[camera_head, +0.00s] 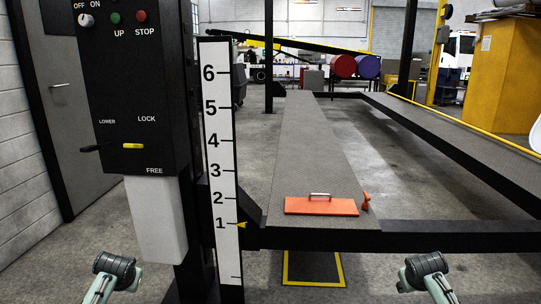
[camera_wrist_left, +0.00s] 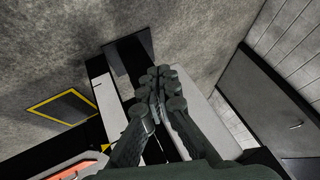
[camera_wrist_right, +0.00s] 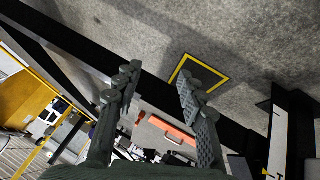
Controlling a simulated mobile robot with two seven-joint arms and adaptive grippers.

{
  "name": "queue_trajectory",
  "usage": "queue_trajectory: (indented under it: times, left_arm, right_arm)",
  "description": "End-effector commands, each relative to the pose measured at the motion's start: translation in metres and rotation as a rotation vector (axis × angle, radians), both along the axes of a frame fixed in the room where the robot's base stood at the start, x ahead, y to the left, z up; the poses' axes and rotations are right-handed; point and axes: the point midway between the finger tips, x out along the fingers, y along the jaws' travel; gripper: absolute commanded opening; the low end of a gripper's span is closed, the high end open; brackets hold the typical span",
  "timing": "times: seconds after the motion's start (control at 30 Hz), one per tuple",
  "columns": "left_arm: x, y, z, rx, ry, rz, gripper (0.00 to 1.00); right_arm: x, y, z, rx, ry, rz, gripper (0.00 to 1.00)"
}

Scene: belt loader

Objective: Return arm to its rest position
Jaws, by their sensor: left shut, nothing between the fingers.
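My left gripper (camera_wrist_left: 160,88) shows in the left wrist view with its fingers together and nothing between them. It is in front of the lift's black post and pale box. My right gripper (camera_wrist_right: 157,80) shows in the right wrist view with its fingers apart and empty, above the floor. In the head view only my left arm (camera_head: 115,270) at bottom left and my right arm (camera_head: 427,270) at bottom right show; both are low and apart from the lift.
A numbered scale (camera_head: 215,130) stands beside the box, with a yellow pointer (camera_head: 241,225) near 1. An orange plate with a handle (camera_head: 322,206) lies on the near end of the lift runway (camera_head: 308,140). A black crossbar (camera_head: 400,234) spans ahead. A yellow-edged floor patch (camera_head: 313,268) lies below.

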Motion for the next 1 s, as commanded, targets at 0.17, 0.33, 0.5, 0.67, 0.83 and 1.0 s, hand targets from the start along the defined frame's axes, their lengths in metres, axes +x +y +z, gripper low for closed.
queue_trajectory:
  times: [0.17, 0.33, 0.5, 0.67, 0.83, 1.0]
  left_arm:
    - [-0.073, -0.034, -0.062, -0.037, 0.079, -0.04, 0.0]
    - [-0.177, -0.071, -0.117, -0.091, 0.173, -0.071, 0.0]
    - [-0.277, -0.101, -0.143, -0.145, 0.255, -0.082, 0.0]
    - [-0.331, -0.113, -0.147, -0.174, 0.3, -0.081, 0.0]
    - [-0.346, -0.117, -0.147, -0.182, 0.312, -0.079, 0.0]
    - [-0.346, -0.117, -0.148, -0.182, 0.312, -0.08, 0.0]
  right_arm:
    - [-0.073, 0.034, -0.062, 0.036, 0.079, 0.039, 0.4]
    - [-0.177, 0.071, -0.117, 0.09, 0.172, 0.069, 0.4]
    - [-0.277, 0.1, -0.142, 0.144, 0.255, 0.08, 0.4]
    - [-0.332, 0.113, -0.147, 0.172, 0.3, 0.078, 0.4]
    - [-0.346, 0.116, -0.147, 0.18, 0.311, 0.076, 0.4]
    - [-0.346, 0.116, -0.147, 0.179, 0.312, 0.077, 0.4]
